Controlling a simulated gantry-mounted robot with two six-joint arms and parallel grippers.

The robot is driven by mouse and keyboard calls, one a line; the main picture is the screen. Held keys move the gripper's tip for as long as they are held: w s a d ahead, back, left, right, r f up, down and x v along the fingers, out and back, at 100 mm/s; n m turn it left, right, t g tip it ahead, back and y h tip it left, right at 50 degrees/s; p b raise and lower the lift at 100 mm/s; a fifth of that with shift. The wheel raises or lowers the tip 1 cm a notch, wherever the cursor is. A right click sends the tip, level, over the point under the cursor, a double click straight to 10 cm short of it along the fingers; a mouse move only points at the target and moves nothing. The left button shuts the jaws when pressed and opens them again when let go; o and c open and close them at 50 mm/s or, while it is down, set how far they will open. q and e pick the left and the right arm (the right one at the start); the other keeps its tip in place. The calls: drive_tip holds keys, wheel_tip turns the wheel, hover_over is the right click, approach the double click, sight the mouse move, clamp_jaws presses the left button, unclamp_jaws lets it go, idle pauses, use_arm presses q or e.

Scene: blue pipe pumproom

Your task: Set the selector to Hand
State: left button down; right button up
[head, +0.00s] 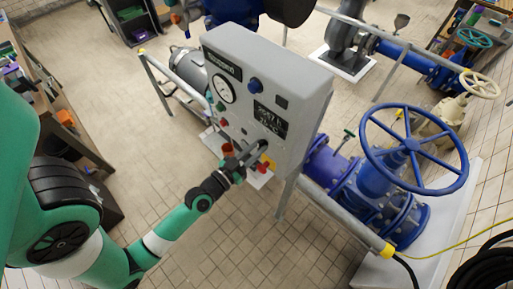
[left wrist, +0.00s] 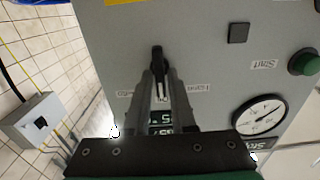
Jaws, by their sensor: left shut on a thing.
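The selector (left wrist: 157,58) is a small black knob on the grey control panel (head: 265,75). In the left wrist view the panel (left wrist: 205,60) appears upside down, with small white labels on either side below the knob, the right one (left wrist: 197,88) and the left one (left wrist: 125,93); their words are hard to read. My left gripper (left wrist: 159,75) is shut on the knob, one finger on each side. The knob lies roughly upright in that picture. In the head view my left gripper (head: 257,153) reaches the panel's lower face and hides the knob. My right gripper is not in view.
The panel also carries a gauge (head: 224,89), a blue knob (head: 255,86), a display (head: 270,120) and a green button (left wrist: 303,62). A large blue handwheel (head: 455,142) and blue pipework stand to the right. Tiled floor (head: 260,240) is open in front.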

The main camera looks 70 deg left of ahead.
use_arm(q)
drive_tip(key=shift+n, duration=0.4)
drive_tip(key=n, duration=0.3)
drive_tip(key=shift+s+a, duration=0.1)
drive_tip(key=shift+a+n+b, duration=0.1)
drive_tip(key=shift+n+b, duration=0.2)
drive_tip(key=shift+n, duration=2)
drive_tip(key=c, duration=0.9)
unclamp_jaws()
drive_tip(key=shift+s+f, duration=0.1)
